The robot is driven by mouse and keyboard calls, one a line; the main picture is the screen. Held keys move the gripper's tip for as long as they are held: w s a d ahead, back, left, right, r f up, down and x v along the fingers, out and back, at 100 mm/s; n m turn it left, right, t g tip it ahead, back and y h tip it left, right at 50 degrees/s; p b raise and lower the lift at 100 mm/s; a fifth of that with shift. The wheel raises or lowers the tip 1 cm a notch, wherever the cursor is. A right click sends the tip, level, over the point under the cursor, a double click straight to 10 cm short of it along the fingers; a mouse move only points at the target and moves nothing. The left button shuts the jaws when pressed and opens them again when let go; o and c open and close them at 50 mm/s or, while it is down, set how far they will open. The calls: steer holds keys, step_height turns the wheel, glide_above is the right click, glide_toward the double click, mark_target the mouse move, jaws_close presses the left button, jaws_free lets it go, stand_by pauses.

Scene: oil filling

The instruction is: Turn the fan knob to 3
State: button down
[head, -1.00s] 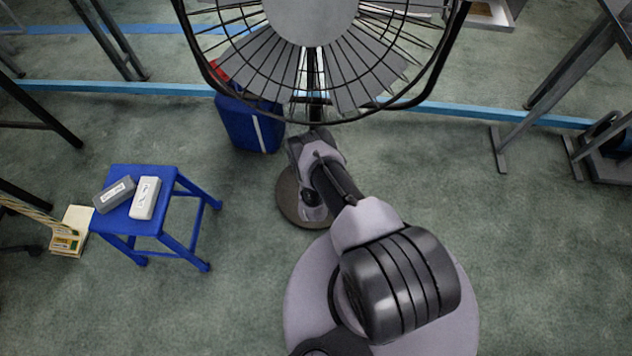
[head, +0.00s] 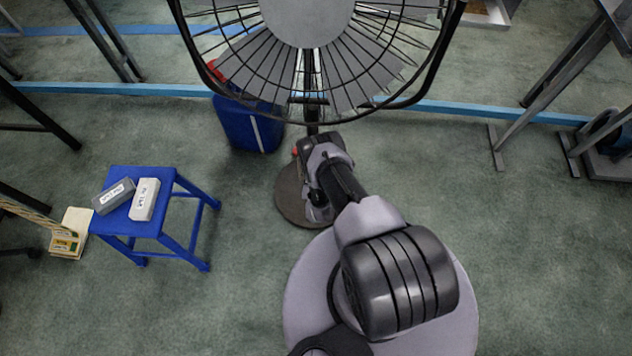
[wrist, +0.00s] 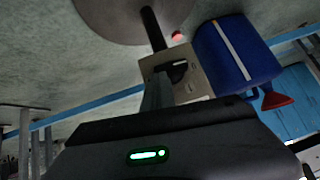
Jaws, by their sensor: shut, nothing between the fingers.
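The fan (head: 308,20) stands in front of me in the head view, its round base (head: 290,195) partly behind my arm. In the wrist view the fan's base (wrist: 150,15) and dark pole (wrist: 152,30) show at the top. The fan's control box (wrist: 195,80) is a pale plate on the pole, with a dark knob (wrist: 180,72) on its face. The setting it points to is too small to read. My gripper (wrist: 157,85) is shut and empty, its fingers close in front of the box, left of the knob. I cannot tell whether they touch it.
A blue container (wrist: 235,50) with a red funnel-like part (wrist: 275,98) stands behind the fan; the container also shows in the head view (head: 245,125). A blue stool (head: 150,225) with two small boxes stands to the left.

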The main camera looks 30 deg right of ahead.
steer(key=shift+s+d+f+b, duration=0.35)
steer(key=shift+d+f, duration=0.2)
steer(key=shift+f, duration=0.55)
stand_by(0.6)
